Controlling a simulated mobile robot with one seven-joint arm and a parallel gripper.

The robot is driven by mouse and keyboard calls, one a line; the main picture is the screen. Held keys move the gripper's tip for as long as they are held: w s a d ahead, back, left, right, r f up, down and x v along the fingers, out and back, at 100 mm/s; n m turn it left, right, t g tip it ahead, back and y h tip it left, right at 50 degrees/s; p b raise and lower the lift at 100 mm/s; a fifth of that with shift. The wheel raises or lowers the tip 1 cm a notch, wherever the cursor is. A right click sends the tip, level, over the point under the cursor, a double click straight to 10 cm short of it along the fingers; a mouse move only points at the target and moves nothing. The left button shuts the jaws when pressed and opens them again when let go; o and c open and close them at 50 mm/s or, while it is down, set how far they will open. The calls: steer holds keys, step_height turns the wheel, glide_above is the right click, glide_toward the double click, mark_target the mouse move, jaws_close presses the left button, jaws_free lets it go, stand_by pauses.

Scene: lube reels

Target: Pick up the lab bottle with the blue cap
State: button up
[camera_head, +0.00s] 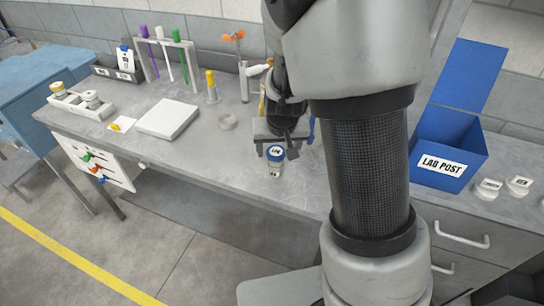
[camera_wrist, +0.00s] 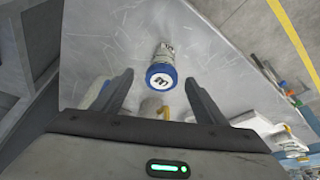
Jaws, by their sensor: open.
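The lab bottle with the blue cap (camera_head: 275,162) stands on the grey bench near its front edge in the head view. In the wrist view the bottle (camera_wrist: 162,70) shows its blue cap with a white, dark-marked top, ahead of and between the finger lines. My gripper (camera_head: 276,147) is just behind and above the bottle in the head view. In the wrist view my gripper (camera_wrist: 158,92) has its two dark fingers spread wide, with nothing held. Whether the fingertips reach down beside the bottle is hard to tell.
A blue LAB POST box (camera_head: 450,150) stands at the right, with small labelled jars (camera_head: 488,188) near it. A rack with coloured-cap tubes (camera_head: 165,55), a white flat block (camera_head: 168,118) and a yellow-topped bottle (camera_head: 211,88) are to the left. Bench around the bottle's left is clear.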

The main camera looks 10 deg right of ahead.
mark_target(275, 169)
steer(key=x, duration=0.4)
steer(key=b+x, duration=0.1)
steer(key=x, duration=0.3)
steer(key=shift+w+a, duration=0.15)
steer(key=c, duration=1.2)
